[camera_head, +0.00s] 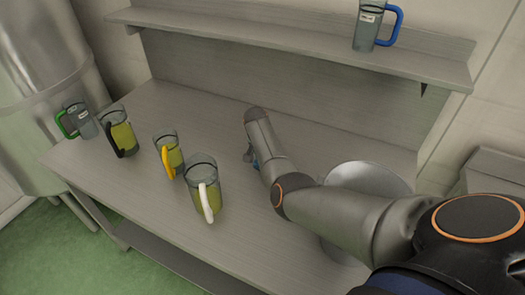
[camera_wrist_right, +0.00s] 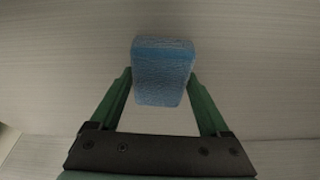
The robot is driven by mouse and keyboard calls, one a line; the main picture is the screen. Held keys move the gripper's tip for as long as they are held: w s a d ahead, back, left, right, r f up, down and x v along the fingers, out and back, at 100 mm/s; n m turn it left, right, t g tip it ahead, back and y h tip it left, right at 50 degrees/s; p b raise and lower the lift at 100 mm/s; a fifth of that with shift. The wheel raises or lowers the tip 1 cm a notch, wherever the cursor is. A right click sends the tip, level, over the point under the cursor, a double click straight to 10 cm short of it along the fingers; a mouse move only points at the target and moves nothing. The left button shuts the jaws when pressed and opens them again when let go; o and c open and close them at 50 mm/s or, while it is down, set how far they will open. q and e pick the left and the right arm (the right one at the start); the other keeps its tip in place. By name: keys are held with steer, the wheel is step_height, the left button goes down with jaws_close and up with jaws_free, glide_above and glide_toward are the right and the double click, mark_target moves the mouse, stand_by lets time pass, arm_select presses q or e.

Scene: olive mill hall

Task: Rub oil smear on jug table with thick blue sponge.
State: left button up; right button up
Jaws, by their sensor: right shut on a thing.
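The thick blue sponge (camera_wrist_right: 163,70) is held between the green fingers of my right gripper (camera_wrist_right: 161,78) in the right wrist view. In the head view my right arm reaches in from the right over the jug table (camera_head: 225,115). My right gripper (camera_head: 252,158) is mostly hidden there behind its wrist, with a bit of blue showing. I cannot tell whether the sponge touches the tabletop. No oil smear shows in either view; the arm hides part of the table. My left gripper is out of view.
Jugs with green (camera_head: 77,121), black (camera_head: 118,132), yellow (camera_head: 168,153) and white (camera_head: 205,186) handles stand on the table's left. A round metal thing (camera_head: 370,176) is partly behind my arm. A blue-handled jug (camera_head: 369,27) stands on the wall shelf (camera_head: 290,38). The table's back middle is clear.

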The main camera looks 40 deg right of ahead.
steer(key=shift+s+d+f, duration=0.1)
steer(key=shift+s, duration=0.2)
steer(key=shift+s+d+p, duration=0.3)
steer(key=shift+s+p, duration=0.3)
steer(key=shift+s+d, duration=0.2)
steer(key=shift+s, duration=0.15)
steer(key=shift+s+d, duration=0.35)
steer(key=shift+s, duration=0.35)
steer(key=shift+w+r, duration=0.1)
steer(key=shift+r, duration=3)
step_height(320, 180, up, 3)
